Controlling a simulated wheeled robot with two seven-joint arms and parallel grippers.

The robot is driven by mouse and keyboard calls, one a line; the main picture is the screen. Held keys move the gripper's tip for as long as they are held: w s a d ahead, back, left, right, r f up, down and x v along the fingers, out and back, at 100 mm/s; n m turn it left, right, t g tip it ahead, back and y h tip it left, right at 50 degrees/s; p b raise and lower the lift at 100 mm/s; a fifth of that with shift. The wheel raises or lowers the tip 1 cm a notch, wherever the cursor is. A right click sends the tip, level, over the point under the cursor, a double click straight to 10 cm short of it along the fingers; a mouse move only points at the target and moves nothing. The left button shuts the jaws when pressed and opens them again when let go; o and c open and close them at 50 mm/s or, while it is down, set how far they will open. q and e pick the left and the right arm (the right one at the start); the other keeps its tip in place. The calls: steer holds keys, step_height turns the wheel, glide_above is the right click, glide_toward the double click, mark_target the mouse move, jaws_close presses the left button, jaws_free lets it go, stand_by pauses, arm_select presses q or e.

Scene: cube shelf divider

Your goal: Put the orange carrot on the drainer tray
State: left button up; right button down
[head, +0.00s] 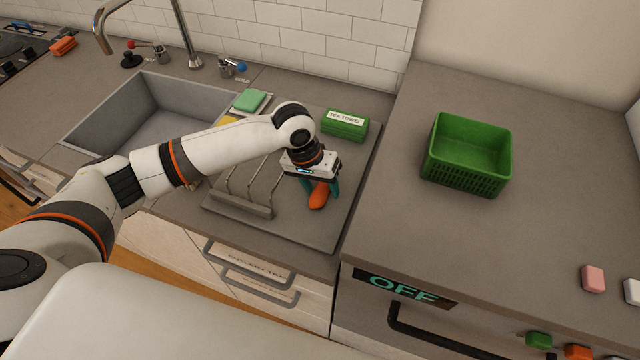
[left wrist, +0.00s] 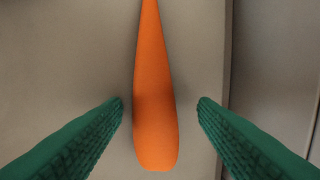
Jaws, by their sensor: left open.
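The orange carrot (head: 318,197) lies on the right part of the grey drainer tray (head: 318,228), right of the wire rack. In the left wrist view the carrot (left wrist: 155,110) runs lengthwise between the fingers. The tray surface (left wrist: 60,60) shows beneath it, with its edge to the right. My left gripper (head: 320,188) points down over the carrot and partly hides it. Its green fingers are open, one on each side, with a clear gap to the carrot on both sides in the left wrist view (left wrist: 160,103). My right gripper is out of view.
A rack (head: 245,203) stands on the tray, left of the carrot. A green tea towel block (head: 345,125) lies behind. The sink (head: 150,110) is at left, with a green sponge (head: 250,100) beside it. A green basket (head: 467,155) stands on the right counter.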

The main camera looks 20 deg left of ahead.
mark_target(319, 188)
arm_select(q)
steer(key=shift+s+a+f, duration=0.1)
steer(key=shift+a+f, duration=0.15)
steer(key=shift+a, duration=0.1)
steer(key=shift+r, duration=0.1)
steer(key=shift+a+r, duration=0.3)
steer(key=shift+r, duration=0.3)
steer(key=shift+v, duration=3.1)
steer(key=shift+d, duration=0.25)
